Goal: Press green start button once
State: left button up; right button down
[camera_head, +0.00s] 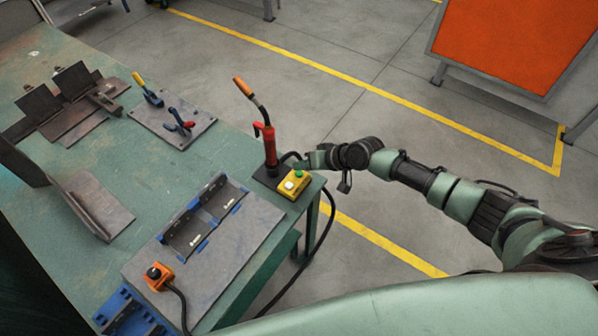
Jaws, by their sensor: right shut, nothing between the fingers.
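A yellow button box (294,186) sits at the right corner of the green table. On its top are a green button (299,174) at the far end and a pale button (289,186) nearer me. My right arm reaches in from the right. Its gripper (304,163) is shut and empty, just behind the green button in the picture. I cannot tell whether the fingertips touch the box; they are small and partly dark. My left gripper is not in view.
A red welding torch (268,143) stands upright in a holder just left of the box. A metal plate with angle brackets (205,228), an orange box with a black button (158,274) and clamps lie on the table. Dark cable hangs off the table's right edge.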

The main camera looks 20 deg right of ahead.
aim_at(302, 174)
dwell(0.3)
jog(key=shift+f+b, duration=0.4)
jog(key=shift+f, duration=0.05)
jog(key=shift+f+b, duration=0.45)
dwell(0.6)
jog(key=shift+r, duration=0.15)
jog(key=shift+r+p, duration=0.75)
jog(key=shift+p, duration=0.05)
notch_tip(302, 174, up, 5)
jog(key=p, duration=0.4)
dwell(0.4)
